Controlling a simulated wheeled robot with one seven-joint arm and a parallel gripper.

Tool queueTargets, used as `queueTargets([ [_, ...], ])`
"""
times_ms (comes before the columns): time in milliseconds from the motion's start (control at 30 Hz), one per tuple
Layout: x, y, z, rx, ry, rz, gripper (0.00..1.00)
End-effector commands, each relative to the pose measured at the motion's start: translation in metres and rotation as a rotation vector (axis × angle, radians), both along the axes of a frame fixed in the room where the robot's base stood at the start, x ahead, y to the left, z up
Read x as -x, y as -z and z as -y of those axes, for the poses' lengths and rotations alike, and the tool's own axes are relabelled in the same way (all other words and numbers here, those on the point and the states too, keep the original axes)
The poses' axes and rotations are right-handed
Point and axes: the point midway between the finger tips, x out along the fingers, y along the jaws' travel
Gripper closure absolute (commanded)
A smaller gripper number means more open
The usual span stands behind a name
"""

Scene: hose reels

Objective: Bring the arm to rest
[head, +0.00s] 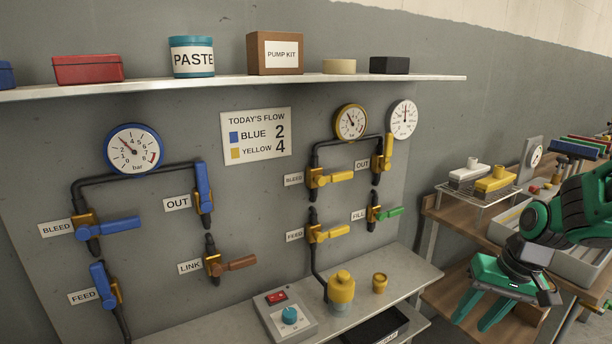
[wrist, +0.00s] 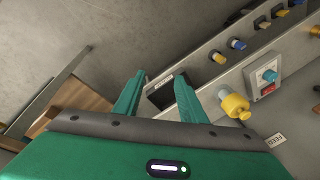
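My gripper (head: 474,318) is at the lower right in the head view, green with a dark wrist, its two fingers pointing down and to the left. It hangs in front of the wooden bench, to the right of the grey counter. In the wrist view my gripper (wrist: 158,84) shows two green fingers apart with nothing held between them. Beyond the fingers lie the grey counter and a dark tray. The fingers appear clear of both. My green and dark arm comes in from the right edge of the head view.
Valves and gauges cover the wall. The wooden bench (head: 455,217) holds a wire rack (head: 478,192) and a grey bin (head: 580,264).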

Motion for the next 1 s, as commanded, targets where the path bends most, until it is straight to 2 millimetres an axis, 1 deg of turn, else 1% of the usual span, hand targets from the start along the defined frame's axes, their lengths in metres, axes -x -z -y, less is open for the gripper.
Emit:
queueTargets([
  [33, 0.016, -0.009, 0.009, 0.034, 0.022, -0.013, 0.62],
  [167, 0.062, -0.027, 0.031, 0.099, 0.092, -0.065, 0.62],
  [200, 0.077, -0.032, 0.036, 0.113, 0.117, -0.082, 0.62],
  [300, 0.113, -0.043, 0.047, 0.139, 0.178, -0.120, 0.62],
  [400, 0.144, -0.050, 0.054, 0.149, 0.232, -0.152, 0.62],
  [500, 0.166, -0.054, 0.057, 0.150, 0.272, -0.176, 0.62],
  [600, 0.180, -0.056, 0.058, 0.148, 0.298, -0.192, 0.62],
  [700, 0.185, -0.057, 0.059, 0.148, 0.307, -0.197, 0.62],
  [1000, 0.186, -0.057, 0.059, 0.148, 0.308, -0.199, 0.62],
])
